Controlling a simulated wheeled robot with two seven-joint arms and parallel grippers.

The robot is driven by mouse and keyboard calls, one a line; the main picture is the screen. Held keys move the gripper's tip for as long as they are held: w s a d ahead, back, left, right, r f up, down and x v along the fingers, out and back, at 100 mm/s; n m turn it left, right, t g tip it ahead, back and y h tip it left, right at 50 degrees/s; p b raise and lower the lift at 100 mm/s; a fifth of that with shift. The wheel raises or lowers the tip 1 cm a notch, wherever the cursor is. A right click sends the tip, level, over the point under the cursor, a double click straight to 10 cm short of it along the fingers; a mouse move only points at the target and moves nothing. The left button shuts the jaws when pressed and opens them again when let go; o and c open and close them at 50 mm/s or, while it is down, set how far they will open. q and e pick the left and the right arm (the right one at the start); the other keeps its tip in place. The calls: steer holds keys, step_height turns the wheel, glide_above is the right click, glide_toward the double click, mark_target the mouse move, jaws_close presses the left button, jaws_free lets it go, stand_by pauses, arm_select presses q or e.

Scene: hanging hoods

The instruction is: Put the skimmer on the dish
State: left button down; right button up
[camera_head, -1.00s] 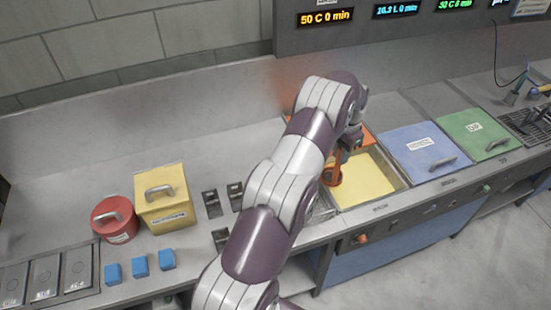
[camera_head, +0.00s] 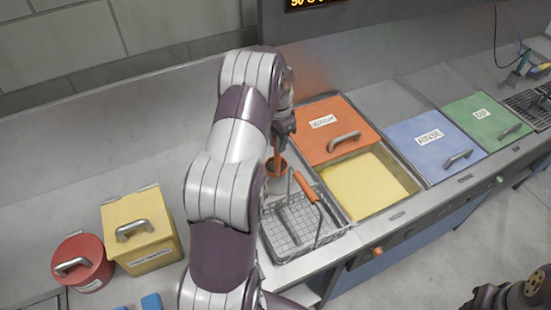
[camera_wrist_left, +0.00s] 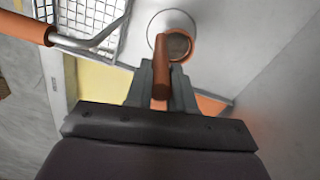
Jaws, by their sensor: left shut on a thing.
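The skimmer (camera_head: 277,165) is orange, with a handle and a round cup-like head. My left gripper (camera_head: 284,128) is shut on its handle and holds it upright behind the wire basket. In the left wrist view the skimmer handle (camera_wrist_left: 163,82) runs up from between the fingers (camera_wrist_left: 161,92) to the round orange head. A thin pale round outline, probably the dish (camera_wrist_left: 151,30), surrounds the head there. I cannot tell whether the skimmer touches it. A dark part, likely my right gripper (camera_head: 510,296), shows at the lower right corner, its jaws unclear.
A wire basket (camera_head: 290,235) with an orange handle stands in front of the skimmer. Right of it are an open yellow bath (camera_head: 365,185) and orange (camera_head: 330,120), blue (camera_head: 425,140) and green lids. A yellow box (camera_head: 140,235) and red pot (camera_head: 85,270) stand left.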

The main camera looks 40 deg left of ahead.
mark_target(276, 168)
arm_select(q)
steer(key=f+p, duration=0.2)
steer(key=f, duration=0.1)
steer(key=shift+s+a, duration=0.15)
steer(key=shift+s, duration=0.15)
steer(key=shift+f, duration=0.6)
steer(key=c, duration=1)
jaws_free()
